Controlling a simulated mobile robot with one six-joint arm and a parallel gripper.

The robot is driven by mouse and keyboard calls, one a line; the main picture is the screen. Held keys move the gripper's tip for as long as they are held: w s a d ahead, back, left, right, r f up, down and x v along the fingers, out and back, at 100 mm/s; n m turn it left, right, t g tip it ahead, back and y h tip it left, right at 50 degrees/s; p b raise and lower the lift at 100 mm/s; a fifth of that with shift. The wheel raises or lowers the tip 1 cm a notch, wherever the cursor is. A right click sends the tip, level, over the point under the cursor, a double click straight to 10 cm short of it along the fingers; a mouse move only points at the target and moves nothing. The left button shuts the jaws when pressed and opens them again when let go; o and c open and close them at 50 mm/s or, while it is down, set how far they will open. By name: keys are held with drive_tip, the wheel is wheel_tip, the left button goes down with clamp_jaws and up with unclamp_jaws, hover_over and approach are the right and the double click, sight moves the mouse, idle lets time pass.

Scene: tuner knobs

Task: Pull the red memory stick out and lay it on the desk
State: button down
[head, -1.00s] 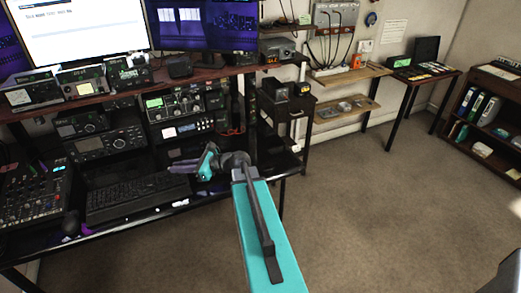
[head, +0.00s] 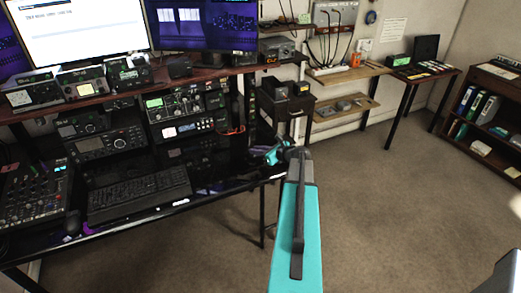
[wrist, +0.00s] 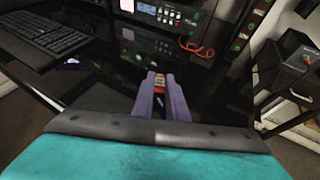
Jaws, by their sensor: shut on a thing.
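My gripper (wrist: 160,88) shows in the wrist view with its two purple fingers closed on a small red piece, which I take to be the red memory stick (wrist: 159,82). Only a little of the stick shows between the fingertips. The fingers are over the glossy black desk (wrist: 105,88); whether the stick touches anything is not clear. In the head view my gripper's teal wrist (head: 272,154) is at the desk's right end, and the stick cannot be made out.
A keyboard (head: 138,194) and a mixer (head: 35,192) lie on the desk to the left. Stacked radios (head: 105,143) stand at the back. A red coiled cord (wrist: 197,50) hangs near the radio. Open floor lies to the right of the desk.

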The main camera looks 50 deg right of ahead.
sight(255, 165)
drive_tip(key=shift+s+d+f, duration=0.1)
drive_tip(key=shift+s+d, duration=0.2)
drive_tip(key=shift+d, duration=0.2)
drive_tip(key=shift+f, duration=0.2)
drive_tip(key=shift+f+b, duration=1.15)
drive_tip(key=shift+f, duration=2.05)
drive_tip(key=shift+s+a+f+b, duration=0.1)
drive_tip(key=shift+f+b, duration=0.85)
drive_tip(key=shift+f, duration=0.2)
drive_tip(key=c, duration=1.9)
unclamp_jaws()
drive_tip(key=shift+r, duration=0.25)
